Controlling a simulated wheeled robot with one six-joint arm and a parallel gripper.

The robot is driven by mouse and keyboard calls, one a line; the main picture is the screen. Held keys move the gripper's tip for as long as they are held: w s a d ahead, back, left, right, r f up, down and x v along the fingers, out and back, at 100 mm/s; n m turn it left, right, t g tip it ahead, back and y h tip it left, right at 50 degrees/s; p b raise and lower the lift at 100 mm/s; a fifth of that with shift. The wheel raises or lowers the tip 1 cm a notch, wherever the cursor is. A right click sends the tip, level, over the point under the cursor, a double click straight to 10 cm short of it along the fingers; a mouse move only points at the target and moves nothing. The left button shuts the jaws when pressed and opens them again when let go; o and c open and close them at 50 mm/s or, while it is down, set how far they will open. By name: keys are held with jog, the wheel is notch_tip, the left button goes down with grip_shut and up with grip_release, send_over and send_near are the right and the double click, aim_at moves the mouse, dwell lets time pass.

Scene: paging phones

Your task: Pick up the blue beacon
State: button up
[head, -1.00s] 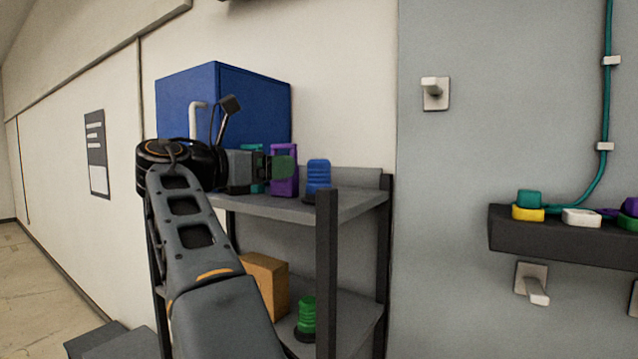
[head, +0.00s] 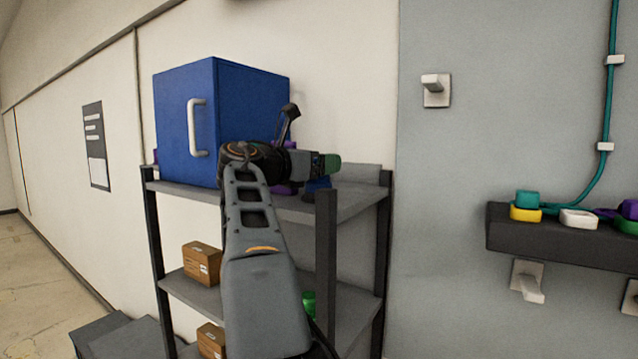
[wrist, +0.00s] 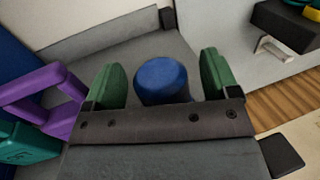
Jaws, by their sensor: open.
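The blue beacon (head: 318,184) stands on the shelf's top board. In the head view only a bit of it shows under my gripper (head: 332,165), which hides the rest. In the wrist view the round top of the blue beacon (wrist: 162,78) lies between the two green fingers of my gripper (wrist: 160,84). The fingers are open, one on each side, with a gap at the right finger and a smaller one at the left.
A purple handled object (wrist: 55,95) and a teal object (wrist: 25,150) stand left of the beacon. A blue cabinet (head: 235,120) sits further left on the shelf (head: 355,200). A shelf post (head: 326,270) rises in front. A green beacon (head: 308,304) is below.

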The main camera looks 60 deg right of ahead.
jog(key=shift+d, duration=0.15)
jog(key=shift+c, duration=0.4)
grip_shut()
dwell(0.4)
